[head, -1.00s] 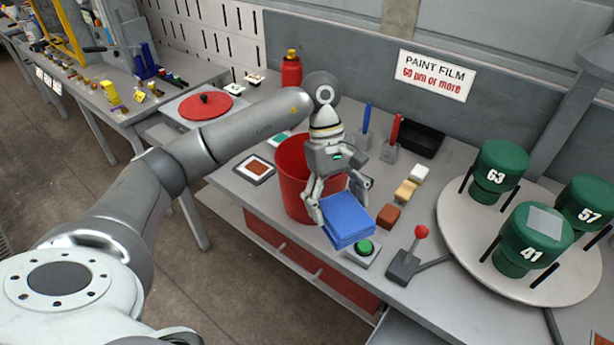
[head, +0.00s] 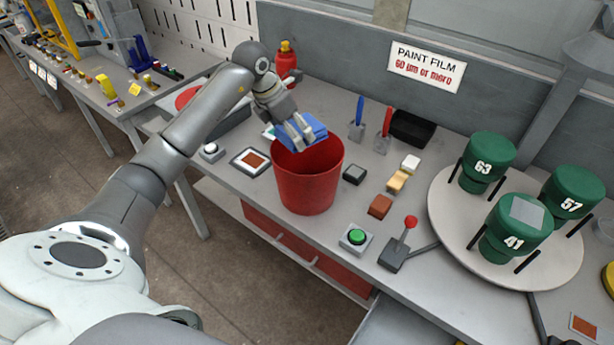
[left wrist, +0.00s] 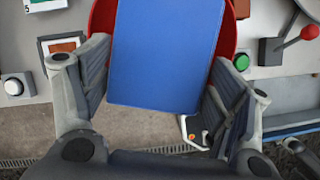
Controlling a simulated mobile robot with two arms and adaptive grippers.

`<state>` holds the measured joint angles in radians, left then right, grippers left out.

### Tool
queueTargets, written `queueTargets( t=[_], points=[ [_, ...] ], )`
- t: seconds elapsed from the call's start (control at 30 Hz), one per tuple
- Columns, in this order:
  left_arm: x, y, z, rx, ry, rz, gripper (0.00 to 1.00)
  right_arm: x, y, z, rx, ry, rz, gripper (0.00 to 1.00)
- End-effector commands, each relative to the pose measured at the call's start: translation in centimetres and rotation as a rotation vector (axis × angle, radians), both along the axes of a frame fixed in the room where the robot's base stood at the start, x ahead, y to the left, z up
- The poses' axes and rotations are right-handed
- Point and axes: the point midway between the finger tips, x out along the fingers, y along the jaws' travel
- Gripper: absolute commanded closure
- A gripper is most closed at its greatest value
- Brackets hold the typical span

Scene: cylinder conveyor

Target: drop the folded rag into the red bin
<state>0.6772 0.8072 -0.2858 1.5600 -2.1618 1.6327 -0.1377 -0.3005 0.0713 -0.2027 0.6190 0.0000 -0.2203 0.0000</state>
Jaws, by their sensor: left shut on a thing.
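The folded blue rag (head: 303,132) is in my left gripper (head: 300,134), which is shut on it. In the head view the rag is at the back part of the red bin's open top, over or just behind its rim. The red bin (head: 308,188) stands upright on the grey bench. In the left wrist view the rag (left wrist: 167,52) lies between the two fingers (left wrist: 155,100) and covers most of the bin, whose red rim (left wrist: 229,35) shows on both sides. My right gripper is in neither view.
A green button (head: 356,237) and a red-knobbed lever (head: 400,245) stand right of the bin. Small blocks (head: 397,181) lie beyond. A round turntable (head: 450,225) holds green canisters. A red bottle (head: 285,60) stands behind my arm.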

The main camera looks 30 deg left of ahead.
Motion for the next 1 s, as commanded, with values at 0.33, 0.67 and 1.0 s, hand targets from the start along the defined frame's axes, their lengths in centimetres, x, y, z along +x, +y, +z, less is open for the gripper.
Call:
queueTargets(
  t=[0.33, 0.67, 1.0],
  points=[
    [-0.1, -0.1, -4.3, -0.002, 0.003, -0.003, 0.47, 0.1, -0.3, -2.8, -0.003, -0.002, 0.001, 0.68],
    [-0.1, 0.0, -5.4, 0.0, 0.001, -0.004, 0.47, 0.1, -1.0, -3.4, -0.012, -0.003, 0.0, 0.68],
    [-0.1, -0.1, -5.4, 0.0, 0.001, -0.004, 0.0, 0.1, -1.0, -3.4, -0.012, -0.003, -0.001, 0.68]
  ],
)
